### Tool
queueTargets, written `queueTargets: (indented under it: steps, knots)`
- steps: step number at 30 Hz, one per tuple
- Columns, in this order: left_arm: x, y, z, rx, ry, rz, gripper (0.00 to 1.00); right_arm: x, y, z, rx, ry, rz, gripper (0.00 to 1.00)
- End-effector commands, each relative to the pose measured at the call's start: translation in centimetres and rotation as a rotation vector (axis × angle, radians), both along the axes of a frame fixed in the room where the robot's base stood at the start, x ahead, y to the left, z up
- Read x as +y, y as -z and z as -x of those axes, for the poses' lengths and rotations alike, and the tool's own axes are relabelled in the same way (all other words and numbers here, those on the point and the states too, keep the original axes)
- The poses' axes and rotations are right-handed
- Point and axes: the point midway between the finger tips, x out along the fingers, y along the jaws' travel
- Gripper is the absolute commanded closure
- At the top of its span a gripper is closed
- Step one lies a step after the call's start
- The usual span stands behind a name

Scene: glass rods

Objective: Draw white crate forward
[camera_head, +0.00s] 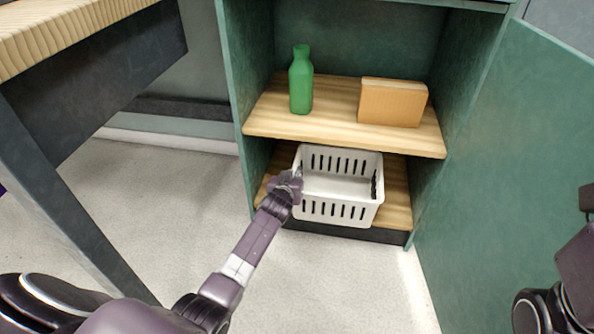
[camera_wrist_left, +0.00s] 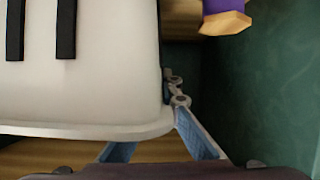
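The white crate (camera_head: 340,210), with slotted walls, stands on the lower shelf (camera_head: 397,200) of the green cabinet, its front close to the shelf's front edge. It looks empty. My left gripper (camera_head: 291,182) is at the crate's left side, near the front corner. In the left wrist view, the crate's pale wall (camera_wrist_left: 90,85) fills the left. One finger of my left gripper (camera_wrist_left: 165,125) runs beside the wall and the other is partly hidden by the rim. Whether they press on it cannot be told. Part of my right arm shows at the right edge; its fingers are not clear.
A green bottle (camera_head: 301,82) and a tan box (camera_head: 392,102) stand on the upper shelf (camera_head: 330,126) above the crate. The open cabinet door (camera_head: 510,170) is on the right. A table (camera_head: 90,95) is at left. A purple and tan object (camera_wrist_left: 224,16) shows beyond my left gripper.

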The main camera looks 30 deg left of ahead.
Motion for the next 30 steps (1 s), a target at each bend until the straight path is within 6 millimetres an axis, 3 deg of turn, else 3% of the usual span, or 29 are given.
queueTargets:
  steps: [10, 16, 30]
  knots:
    - [0.05, 0.02, 0.05, 0.0, 0.001, -0.002, 1.0, 0.05, 0.16, -0.16, 0.006, 0.001, 0.003, 0.85]
    - [0.04, 0.01, 0.04, 0.0, 0.0, -0.001, 0.76, 0.08, 0.1, -0.19, 0.007, 0.001, 0.004, 0.85]
    - [-0.18, -0.34, 0.92, -0.001, 0.0, 0.0, 0.75, 0.0, -0.03, -0.11, 0.004, -0.001, -0.001, 0.85]
